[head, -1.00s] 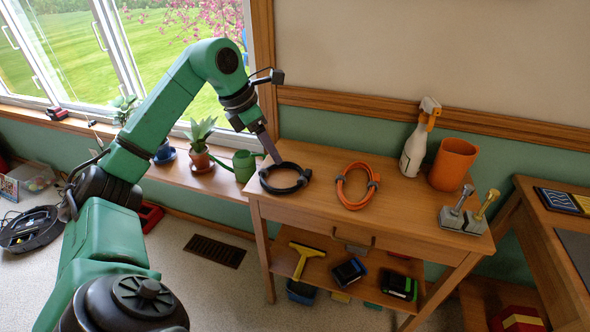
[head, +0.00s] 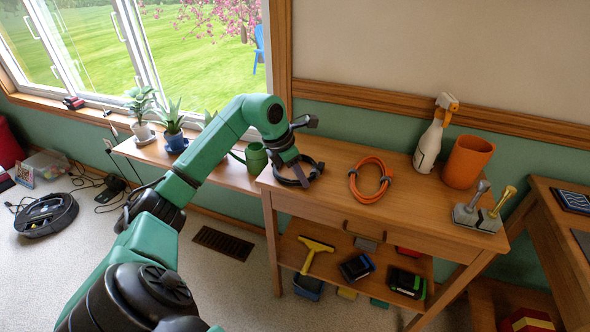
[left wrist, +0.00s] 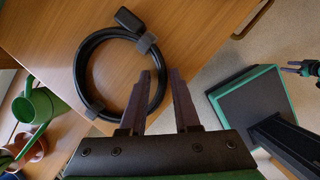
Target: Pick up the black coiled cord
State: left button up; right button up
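The black coiled cord (head: 288,181) lies flat on the left end of the wooden table. It also shows in the left wrist view (left wrist: 83,62) as a ring with grey ties and a black plug block at its top. My left gripper (head: 303,174) is over the cord in the head view, hiding part of it. In the left wrist view its two fingers (left wrist: 160,76) are apart with nothing gripped between them; the left finger overlaps the ring's right side. Contact cannot be told. A small dark pronged shape at that view's right edge may be my right gripper (left wrist: 301,68).
An orange coiled cord (head: 371,180) lies to the right on the table (head: 335,205). A spray bottle (head: 432,140), an orange cup (head: 467,162) and a metal-handled block (head: 480,213) stand farther right. A green watering can (head: 256,159) and plants stand by the window.

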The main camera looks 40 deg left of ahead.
pick_arm(q)
grip_shut()
jog(key=shift+r, duration=0.1)
